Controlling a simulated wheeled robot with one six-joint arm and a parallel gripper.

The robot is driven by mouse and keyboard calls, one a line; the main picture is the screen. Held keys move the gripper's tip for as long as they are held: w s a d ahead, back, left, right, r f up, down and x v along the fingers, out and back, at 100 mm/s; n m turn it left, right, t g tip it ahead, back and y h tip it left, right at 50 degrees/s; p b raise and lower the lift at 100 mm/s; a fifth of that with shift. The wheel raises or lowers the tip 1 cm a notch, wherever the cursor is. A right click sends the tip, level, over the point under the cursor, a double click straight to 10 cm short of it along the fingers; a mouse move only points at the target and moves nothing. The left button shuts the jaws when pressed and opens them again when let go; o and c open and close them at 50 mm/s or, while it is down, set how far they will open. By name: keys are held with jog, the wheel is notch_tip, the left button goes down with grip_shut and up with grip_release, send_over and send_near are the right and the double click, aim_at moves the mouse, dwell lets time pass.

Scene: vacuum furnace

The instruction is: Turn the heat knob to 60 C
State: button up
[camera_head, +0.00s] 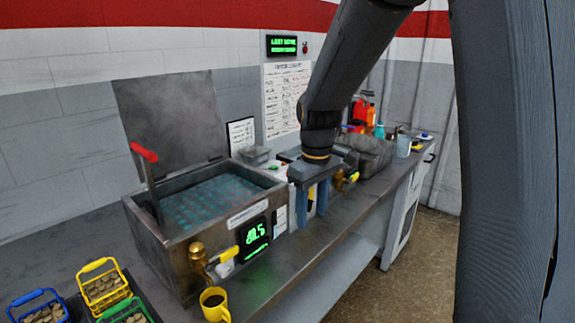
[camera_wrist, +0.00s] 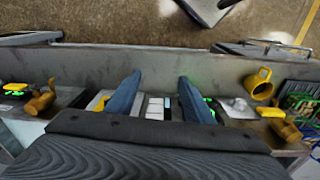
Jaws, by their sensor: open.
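A metal bath (camera_head: 165,262) with blue liquid and an open lid stands on the bench. On its front is a dark display (camera_head: 254,238) with green digits, which seem to read about 80.5. A pale grey knob (camera_head: 226,268) sits left of the display, partly under a yellow tap lever; it also shows in the wrist view (camera_wrist: 238,107). No scale marks are readable on it. My gripper (camera_head: 312,218), with blue fingers, is open and points down to the right of the display. In the wrist view my gripper (camera_wrist: 160,82) has its fingers apart, with nothing held.
A brass tap (camera_head: 198,254) juts out left of the knob. A yellow mug (camera_head: 214,304) stands on the bench near it. Yellow, blue and green baskets of brown pieces are at bottom left. Another brass tap (camera_head: 342,181) is right of my gripper. The bench front is narrow.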

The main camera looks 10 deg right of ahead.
jog(key=w+r+n, duration=0.3)
jog(key=w, duration=0.3)
jog(key=w+r+n+g, duration=0.1)
jog(key=w+r+n, duration=0.2)
jog(key=w, duration=0.4)
jog(key=w+r+n, duration=0.4)
jog(key=w+n, duration=0.1)
jog(key=w, duration=0.2)
jog(key=shift+a, duration=0.15)
jog(key=shift+w+r+n, duration=0.25)
jog(key=shift+w+n, duration=0.15)
jog(key=shift+n, duration=0.2)
jog(key=shift+s+f+p, duration=0.2)
jog(key=shift+f+p, duration=1.35)
jog(key=shift+f, duration=2.2)
jog(key=c, duration=1.1)
jog(key=shift+o, duration=0.2)
